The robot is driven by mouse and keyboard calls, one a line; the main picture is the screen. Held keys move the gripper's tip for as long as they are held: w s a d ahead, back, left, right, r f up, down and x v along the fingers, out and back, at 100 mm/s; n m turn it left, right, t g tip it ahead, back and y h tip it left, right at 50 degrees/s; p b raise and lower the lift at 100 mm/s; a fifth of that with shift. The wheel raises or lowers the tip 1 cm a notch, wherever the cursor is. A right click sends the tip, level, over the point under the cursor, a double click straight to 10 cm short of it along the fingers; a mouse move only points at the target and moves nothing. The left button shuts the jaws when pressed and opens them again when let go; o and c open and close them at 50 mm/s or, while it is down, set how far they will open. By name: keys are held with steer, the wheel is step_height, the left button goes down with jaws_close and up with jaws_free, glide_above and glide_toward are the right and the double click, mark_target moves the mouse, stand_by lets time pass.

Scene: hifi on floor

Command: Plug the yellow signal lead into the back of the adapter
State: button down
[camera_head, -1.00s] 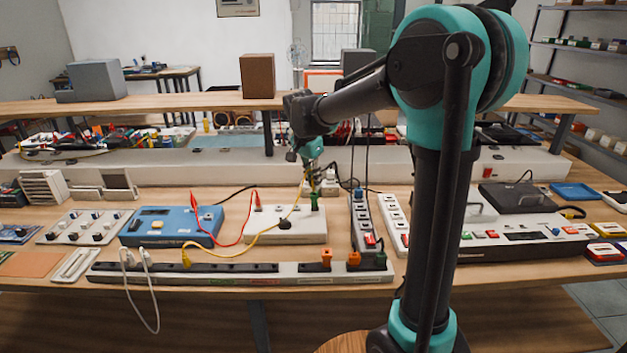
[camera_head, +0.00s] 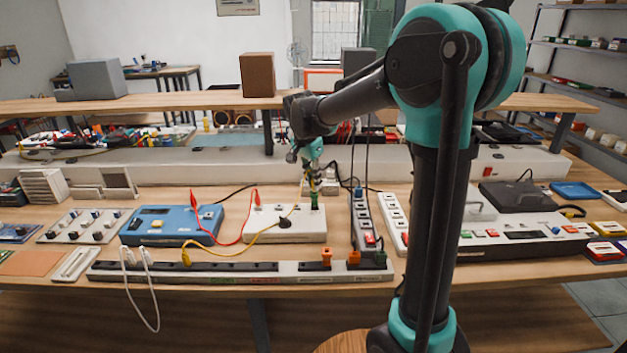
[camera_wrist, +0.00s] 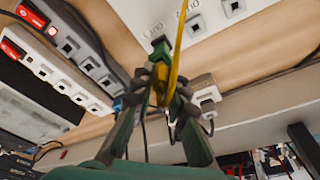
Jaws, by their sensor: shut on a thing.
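My gripper (camera_head: 313,182) is shut on the yellow signal lead's plug, which shows between the fingers in the wrist view (camera_wrist: 160,88). The yellow lead (camera_head: 232,250) runs from a yellow plug in the front power strip, over the white box, up to my gripper. The white box (camera_head: 262,222), which looks like the adapter, lies below and in front of my gripper. In the wrist view its labelled socket face (camera_wrist: 215,22) is at the top. A green plug (camera_head: 315,201) stands at its back right, close to the fingers. I cannot tell whether the held plug touches a socket.
A red lead (camera_head: 228,243) joins the blue meter (camera_head: 165,226) and the white box. Power strips (camera_head: 363,222) stand close on the right. White plugs (camera_wrist: 205,92) lie behind the box. The long front strip (camera_head: 235,271) borders the near table edge.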

steer(key=shift+f, duration=0.7)
stand_by(2.4)
steer(key=c, duration=1.4)
jaws_free()
steer(key=shift+c, duration=0.2)
steer(key=v, duration=1.7)
steer(key=shift+w+d, duration=0.25)
steer(key=shift+d, duration=0.1)
